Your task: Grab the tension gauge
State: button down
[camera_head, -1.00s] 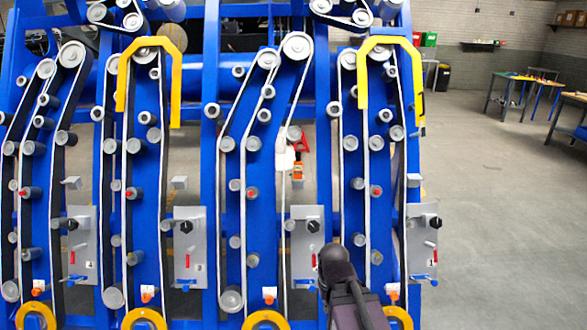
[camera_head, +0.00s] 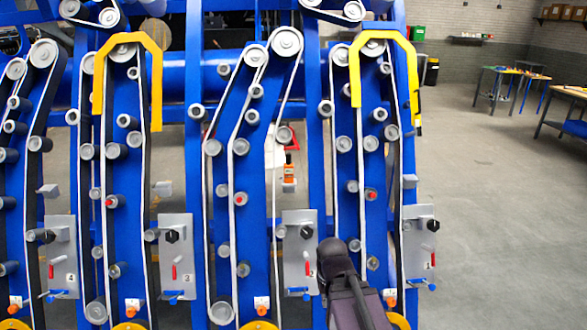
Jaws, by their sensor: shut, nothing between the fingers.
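I cannot make out a tension gauge for certain. A small orange object (camera_head: 289,165) shows through the gap in the blue chassis, behind the belts. A red piece and a white piece are beside it, partly hidden by a belt and rollers. My dark arm (camera_head: 345,270) rises at the bottom, right of centre, in front of the chassis. Its rounded end shows, but no gripper fingers can be made out.
The blue chassis (camera_head: 314,130) with belts, rollers and grey plates (camera_head: 299,250) fills the left and middle. Yellow hooped guards (camera_head: 412,80) stick out from it. Open grey floor (camera_head: 510,230) lies to the right, with work tables (camera_head: 497,75) further back.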

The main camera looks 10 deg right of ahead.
aim_at(289, 166)
jog(key=i, duration=0.65)
jog(key=u, duration=0.2)
jog(key=k, duration=0.1)
jog(key=z, duration=2.8)
